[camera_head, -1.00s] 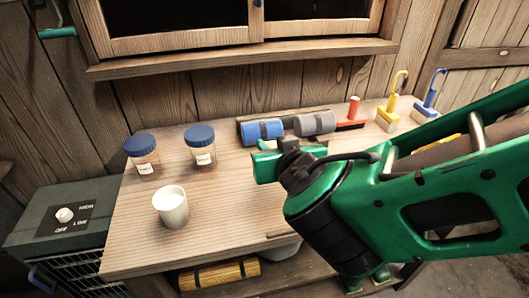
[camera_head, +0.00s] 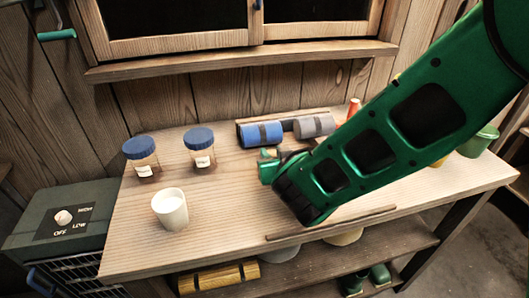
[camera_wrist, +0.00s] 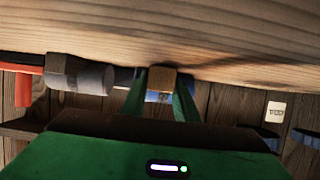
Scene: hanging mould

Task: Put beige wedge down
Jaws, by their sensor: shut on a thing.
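The beige wedge (camera_wrist: 162,78) shows in the wrist view as a small brown-beige block between the two green fingers of my gripper (camera_wrist: 160,98). My gripper is shut on it. The wedge is close to the wooden tabletop (camera_wrist: 200,25), which fills the top of that view; I cannot tell whether they touch. In the head view my gripper (camera_head: 268,167) is low over the middle of the table (camera_head: 235,215), in front of the rollers. My arm largely hides the wedge there.
A blue roller (camera_head: 261,134) and a grey roller (camera_head: 314,126) lie at the back. Two blue-lidded jars (camera_head: 141,158) (camera_head: 200,149) and a white cup (camera_head: 170,210) stand at left. A thin stick (camera_head: 330,223) lies along the front edge.

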